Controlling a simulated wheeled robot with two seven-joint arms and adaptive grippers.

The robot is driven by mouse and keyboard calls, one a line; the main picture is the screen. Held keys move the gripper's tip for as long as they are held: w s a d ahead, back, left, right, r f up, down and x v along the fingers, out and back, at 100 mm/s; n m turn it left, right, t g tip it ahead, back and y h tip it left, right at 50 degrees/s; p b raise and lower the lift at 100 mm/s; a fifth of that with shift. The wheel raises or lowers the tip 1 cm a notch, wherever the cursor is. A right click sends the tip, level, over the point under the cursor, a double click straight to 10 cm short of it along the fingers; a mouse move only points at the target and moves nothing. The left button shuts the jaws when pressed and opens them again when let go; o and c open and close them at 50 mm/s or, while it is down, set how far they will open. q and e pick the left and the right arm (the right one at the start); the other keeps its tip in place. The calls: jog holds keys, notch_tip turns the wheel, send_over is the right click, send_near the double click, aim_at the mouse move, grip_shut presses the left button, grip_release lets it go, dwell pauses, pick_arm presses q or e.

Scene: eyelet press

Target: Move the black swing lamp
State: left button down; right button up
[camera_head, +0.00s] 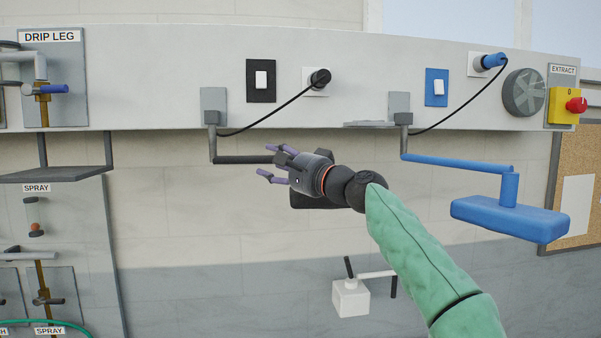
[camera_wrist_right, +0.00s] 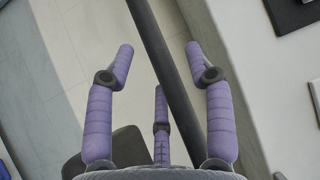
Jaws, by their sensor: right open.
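The black swing lamp hangs from a grey wall plate (camera_head: 213,102) under the grey panel, and its black arm (camera_head: 238,159) reaches right. Its dark head (camera_head: 308,201) is mostly hidden behind my right gripper. My right gripper (camera_head: 268,162) is open at the lamp's arm, its purple fingers pointing left. In the right wrist view the dark bar (camera_wrist_right: 165,60) passes between the spread fingers of the gripper (camera_wrist_right: 158,62). I cannot tell whether any finger touches it. A dark block, likely the lamp head, shows at the lower left there (camera_wrist_right: 128,148). My left gripper is not in view.
A blue swing lamp (camera_head: 510,218) hangs to the right on its own arm. A black switch (camera_head: 261,80) and a black plug (camera_head: 319,79) with a cord sit above. A white box (camera_head: 350,298) with a lever is below. A dark shelf (camera_head: 57,174) is left.

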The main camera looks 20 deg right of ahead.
jog(key=v, duration=1)
jog(key=shift+s, duration=0.3)
jog(key=shift+d+r, duration=0.1)
